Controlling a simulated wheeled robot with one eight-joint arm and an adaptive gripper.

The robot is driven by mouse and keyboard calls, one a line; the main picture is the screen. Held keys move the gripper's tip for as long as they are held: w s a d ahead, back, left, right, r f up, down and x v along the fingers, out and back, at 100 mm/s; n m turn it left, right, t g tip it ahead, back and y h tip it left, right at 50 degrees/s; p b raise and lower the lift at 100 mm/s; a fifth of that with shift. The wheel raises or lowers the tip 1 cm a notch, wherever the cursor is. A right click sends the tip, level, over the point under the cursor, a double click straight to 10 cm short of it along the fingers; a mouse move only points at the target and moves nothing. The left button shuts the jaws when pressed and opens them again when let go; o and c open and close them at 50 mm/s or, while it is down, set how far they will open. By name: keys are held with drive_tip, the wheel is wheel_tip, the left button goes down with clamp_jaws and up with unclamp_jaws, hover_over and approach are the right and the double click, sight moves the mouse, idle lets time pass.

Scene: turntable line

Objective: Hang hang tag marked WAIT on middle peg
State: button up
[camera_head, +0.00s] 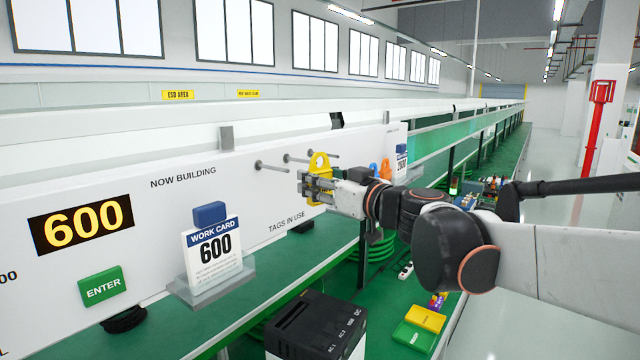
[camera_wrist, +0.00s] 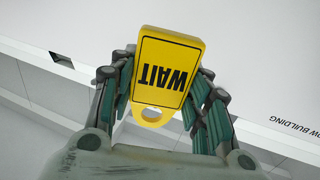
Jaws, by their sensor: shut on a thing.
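The yellow hang tag marked WAIT (camera_head: 319,164) is held in my gripper (camera_head: 317,187), its holed end up in the head view. In the wrist view the tag (camera_wrist: 165,75) sits between both fingers (camera_wrist: 165,95), its lettering upside down and its hole toward the palm. Several pegs stick out of the white panel: the left peg (camera_head: 270,166) is bare, and the middle peg (camera_head: 296,158) ends just left of the tag. Another peg (camera_head: 333,155) shows just right of the tag. The tag looks apart from the middle peg, but depth is hard to judge.
A blue tag (camera_head: 372,170) and an orange tag (camera_head: 385,169) are right of my gripper, partly hidden by my arm. A work card (camera_head: 212,250) marked 600 stands in a holder.

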drive_tip(key=shift+w+a+f+b, duration=0.25)
drive_tip(key=shift+w+a, duration=0.25)
drive_tip(key=shift+a, duration=0.15)
drive_tip(key=shift+w+a+f+b, duration=0.25)
drive_tip(key=shift+w+a, duration=0.2)
drive_tip(key=shift+a, duration=0.2)
drive_tip(key=o, duration=1.1)
